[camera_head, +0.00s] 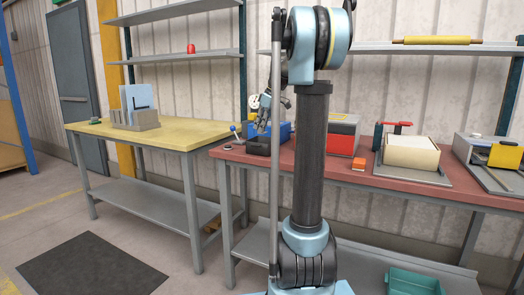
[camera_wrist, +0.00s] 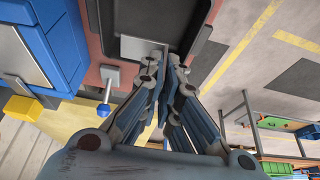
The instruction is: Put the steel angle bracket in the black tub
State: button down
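My gripper (camera_head: 265,122) points down over the black tub (camera_head: 260,148) on the red-topped bench in the head view. In the wrist view my gripper's fingers (camera_wrist: 160,62) are drawn close together at the tips. The steel angle bracket (camera_wrist: 138,47) shows as a light grey plate at the fingertips, and the fingers appear shut on it. The black tub (camera_wrist: 198,22) lies beyond the fingertips there, with the bracket seen against its near part. The fingers hide much of the bracket. I cannot tell its height above the tub floor.
A blue box (camera_wrist: 45,38) and a blue-knobbed lever (camera_wrist: 104,110) are close to the tub. A red-and-grey box (camera_head: 341,134), an orange block (camera_head: 359,164) and a cream block on a tray (camera_head: 411,152) stand to the right. The yellow-topped table (camera_head: 190,132) adjoins at left.

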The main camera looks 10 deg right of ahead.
notch_tip(320, 180, down, 8)
jog(key=shift+f, duration=0.25)
dwell(0.4)
jog(key=c, duration=1.8)
grip_release()
jog(key=v, duration=1.2)
